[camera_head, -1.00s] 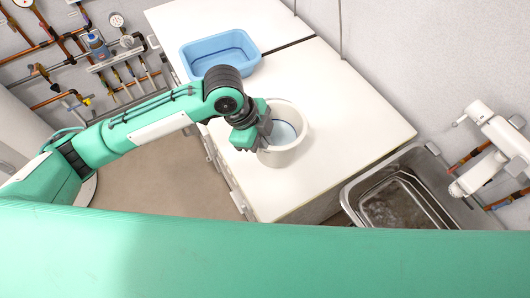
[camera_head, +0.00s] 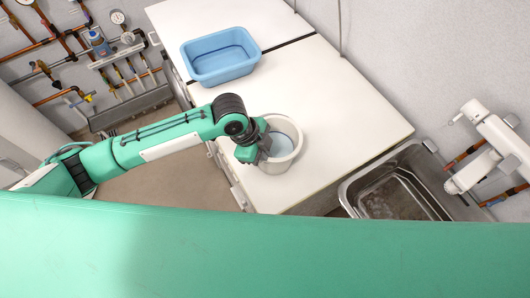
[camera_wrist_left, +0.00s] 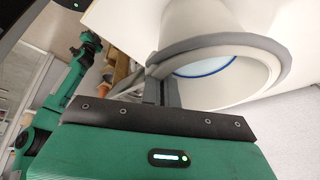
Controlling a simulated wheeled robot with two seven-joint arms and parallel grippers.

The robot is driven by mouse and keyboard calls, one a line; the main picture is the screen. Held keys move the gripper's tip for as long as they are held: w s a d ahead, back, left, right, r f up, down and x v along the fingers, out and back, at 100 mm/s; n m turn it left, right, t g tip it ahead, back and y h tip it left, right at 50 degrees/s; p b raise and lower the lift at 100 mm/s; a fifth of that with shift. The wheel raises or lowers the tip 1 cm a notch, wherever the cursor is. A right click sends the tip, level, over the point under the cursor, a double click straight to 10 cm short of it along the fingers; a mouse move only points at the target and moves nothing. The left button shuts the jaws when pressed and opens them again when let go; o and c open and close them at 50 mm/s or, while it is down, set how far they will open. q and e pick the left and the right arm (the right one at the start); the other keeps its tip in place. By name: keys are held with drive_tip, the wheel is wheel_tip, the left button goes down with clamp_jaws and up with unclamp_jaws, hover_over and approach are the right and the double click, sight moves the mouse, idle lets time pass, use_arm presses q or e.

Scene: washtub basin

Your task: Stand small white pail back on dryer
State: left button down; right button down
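The small white pail (camera_head: 280,165) is upright with its open mouth facing up, over the front part of the white dryer top (camera_head: 340,110). I cannot tell whether its base touches the surface. A blue line runs around inside it. My left gripper (camera_head: 262,151) is at the pail's left rim and looks shut on it. In the left wrist view, the grey fingers (camera_wrist_left: 163,92) meet the rim of the pail (camera_wrist_left: 245,88), whose mouth is large in the picture. The fingertips are partly hidden by the pail wall.
A blue tub (camera_head: 221,68) stands on the neighbouring white top behind the pail. A metal sink basin (camera_head: 400,190) is to the right, with a white jointed fixture (camera_head: 490,150) above it. The dryer top right of the pail is clear. Pipes and valves line the left wall.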

use_arm(q)
drive_tip(key=c, duration=2.1)
unclamp_jaws()
drive_tip(key=shift+f, duration=0.1)
drive_tip(key=o, duration=0.4)
drive_tip(key=b+v, duration=0.3)
drive_tip(key=v, duration=0.9)
drive_tip(key=shift+s+d, duration=0.1)
